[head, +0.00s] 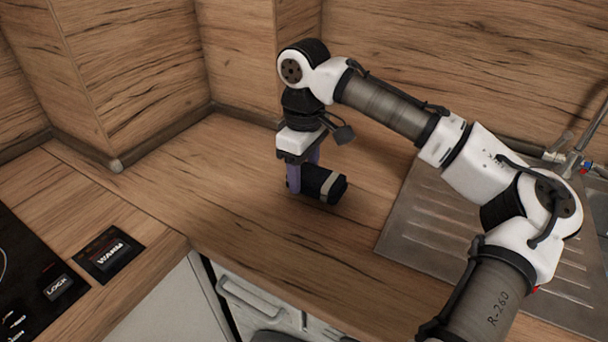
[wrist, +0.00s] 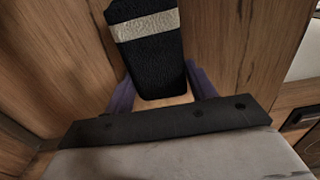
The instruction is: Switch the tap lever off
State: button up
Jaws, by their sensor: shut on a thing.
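The tap (head: 572,160) is chrome and stands at the right edge of the head view, partly cut off. A small red and blue mark shows near it; I cannot tell the lever's position or whether water runs. My gripper (head: 304,183) points down over the wooden worktop, far to the left of the tap. Its purple fingers are shut on a black object with a pale band (head: 331,186), which lies on or just above the worktop. The black object (wrist: 150,60) also shows between the fingers in the wrist view. The tap is not in the wrist view.
A ribbed metal drainboard (head: 425,215) lies between my gripper and the tap, with my arm above it. A dark hob (head: 30,285) and a WARM panel (head: 108,254) are at the left. Wooden splashback walls close the back. The worktop left of my gripper is clear.

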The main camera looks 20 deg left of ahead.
jog(key=shift+f, duration=0.9)
jog(key=o, duration=1.1)
jog(key=shift+c, duration=0.2)
jog(key=shift+f, duration=0.1)
jog(key=shift+f+b, duration=0.3)
jog(key=shift+b, duration=0.3)
notch_tip(320, 180, up, 14)
jog(key=shift+s+a+r, duration=0.15)
jog(key=shift+s, duration=0.25)
jog(key=shift+c, duration=0.5)
